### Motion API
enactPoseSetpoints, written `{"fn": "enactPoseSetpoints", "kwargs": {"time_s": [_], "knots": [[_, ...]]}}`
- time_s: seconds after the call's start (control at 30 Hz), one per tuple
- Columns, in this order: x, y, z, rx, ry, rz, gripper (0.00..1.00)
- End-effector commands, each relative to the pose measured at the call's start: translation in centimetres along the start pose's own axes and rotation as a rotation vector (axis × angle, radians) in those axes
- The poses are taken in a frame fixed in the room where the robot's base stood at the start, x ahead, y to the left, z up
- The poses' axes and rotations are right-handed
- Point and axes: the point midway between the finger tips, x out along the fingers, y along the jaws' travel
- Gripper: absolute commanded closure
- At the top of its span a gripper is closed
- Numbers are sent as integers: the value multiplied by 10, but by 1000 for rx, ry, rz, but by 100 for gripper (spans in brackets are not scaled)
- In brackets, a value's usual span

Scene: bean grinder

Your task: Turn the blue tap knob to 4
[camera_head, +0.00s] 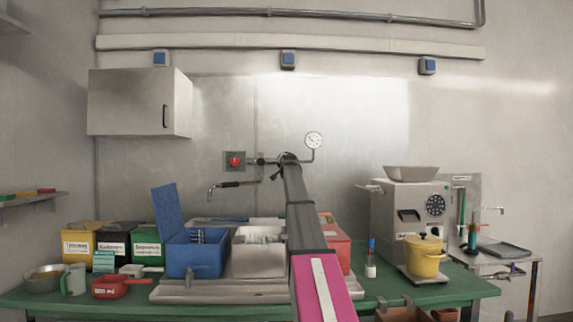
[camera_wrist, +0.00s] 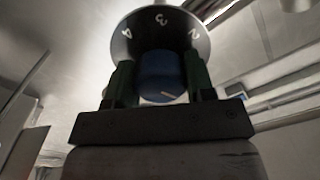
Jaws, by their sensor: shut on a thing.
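The blue tap knob (camera_wrist: 158,68) sits between the two green fingers of my gripper (camera_wrist: 160,82) in the wrist view, and the gripper is shut on it. Behind it is a round grey dial plate (camera_wrist: 143,27) with the white numbers 4, 3 and 2 showing, from left to right. A short white mark shows on the knob's near face, toward its lower right. Which number the knob points at cannot be told. In the head view my arm reaches up to the pipework on the back wall, and its end hides the knob.
A red valve (camera_head: 235,161) and a pressure gauge (camera_head: 314,140) flank my arm's end on the wall. A spout (camera_head: 228,185) hangs at left. Below, the green table (camera_head: 230,312) holds a blue box (camera_head: 196,257), bins and a grinder (camera_head: 412,212). The wall above is mostly clear.

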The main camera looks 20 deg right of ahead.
Motion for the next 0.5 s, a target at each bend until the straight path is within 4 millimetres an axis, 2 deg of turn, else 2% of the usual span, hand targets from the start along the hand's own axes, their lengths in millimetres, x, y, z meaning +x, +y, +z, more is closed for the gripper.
{"fn": "enactPoseSetpoints", "kwargs": {"time_s": [0.5], "knots": [[0,1,0,-484,-1,1,74]]}}
